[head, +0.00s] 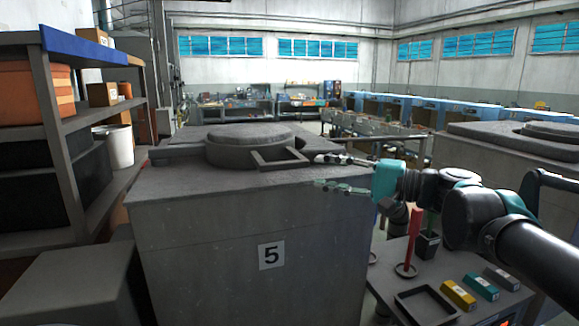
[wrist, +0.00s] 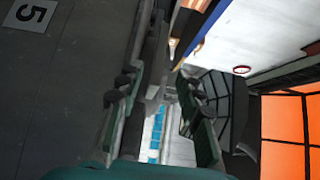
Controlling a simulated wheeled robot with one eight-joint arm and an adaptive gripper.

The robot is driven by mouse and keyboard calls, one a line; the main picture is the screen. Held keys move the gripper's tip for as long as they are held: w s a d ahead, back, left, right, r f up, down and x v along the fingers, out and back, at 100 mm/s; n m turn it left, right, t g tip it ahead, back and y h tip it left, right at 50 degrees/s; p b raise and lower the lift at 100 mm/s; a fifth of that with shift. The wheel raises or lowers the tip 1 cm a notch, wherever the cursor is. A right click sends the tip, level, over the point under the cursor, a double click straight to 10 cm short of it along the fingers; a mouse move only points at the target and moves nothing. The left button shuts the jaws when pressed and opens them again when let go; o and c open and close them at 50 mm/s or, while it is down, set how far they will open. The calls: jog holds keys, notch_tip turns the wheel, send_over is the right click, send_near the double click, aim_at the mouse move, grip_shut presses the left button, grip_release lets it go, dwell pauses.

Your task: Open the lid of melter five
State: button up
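Melter five (head: 235,235) is a grey block with a "5" plate on its front; the plate also shows in the wrist view (wrist: 35,14). Its round grey lid (head: 245,138) lies shut and flat on top. A square frame handle (head: 283,165) sticks out from the lid toward the right front. My gripper (head: 318,171) is open at the handle's right end, fingers pointing left, one above the other in the picture. The wrist view shows both fingers (wrist: 158,105) spread apart, with no object clearly held. I cannot tell whether a finger touches the handle.
A shelf (head: 60,110) with boxes and a white bucket (head: 115,147) stands at the left. At the right front, a low table holds a tray (head: 427,306), coloured bars (head: 480,287) and a red rod (head: 412,240). Another melter (head: 490,150) stands behind my arm.

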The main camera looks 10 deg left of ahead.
aim_at(289, 166)
jog(key=shift+x, duration=5.35)
jog(key=shift+c, duration=0.6)
grip_shut()
